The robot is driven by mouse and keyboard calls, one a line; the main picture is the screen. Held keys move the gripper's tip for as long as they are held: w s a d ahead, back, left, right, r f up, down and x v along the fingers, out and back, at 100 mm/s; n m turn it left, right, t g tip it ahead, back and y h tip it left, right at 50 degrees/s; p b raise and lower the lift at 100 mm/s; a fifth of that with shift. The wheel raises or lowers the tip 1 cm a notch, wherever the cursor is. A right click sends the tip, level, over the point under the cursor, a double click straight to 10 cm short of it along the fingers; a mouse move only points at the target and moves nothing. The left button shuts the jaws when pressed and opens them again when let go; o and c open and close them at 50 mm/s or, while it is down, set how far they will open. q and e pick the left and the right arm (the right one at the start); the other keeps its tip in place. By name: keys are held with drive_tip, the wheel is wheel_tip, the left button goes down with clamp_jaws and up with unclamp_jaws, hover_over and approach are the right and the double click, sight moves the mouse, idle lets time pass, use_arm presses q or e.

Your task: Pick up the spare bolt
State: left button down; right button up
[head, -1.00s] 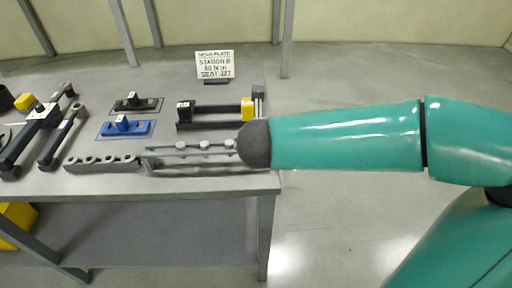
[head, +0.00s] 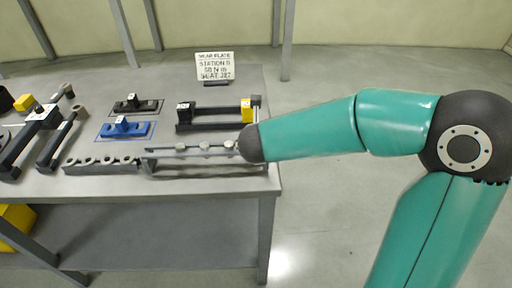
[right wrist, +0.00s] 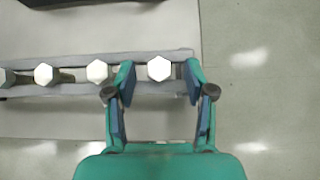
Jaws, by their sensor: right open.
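Several bolts with pale hexagonal heads stand in a row in a grey rail rack (head: 165,153) at the table's front right edge. In the right wrist view, the rack (right wrist: 70,90) runs across the picture and the rightmost bolt (right wrist: 159,68) lies between my right gripper's fingers. My right gripper (right wrist: 159,75) is open, one finger on each side of that bolt head, with gaps visible. I cannot tell the height of the fingers relative to the head. In the head view my right arm hides this gripper. No label marks which bolt is the spare. My left gripper is out of view.
A grey holder with round openings (head: 100,162) stands left of the rack. Behind are a blue block (head: 123,128), a black block (head: 135,104), a black and yellow tool (head: 215,115) and a sign (head: 215,66). The floor right of the table is clear.

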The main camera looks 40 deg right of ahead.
clamp_jaws()
drive_tip(key=shift+r, duration=0.15)
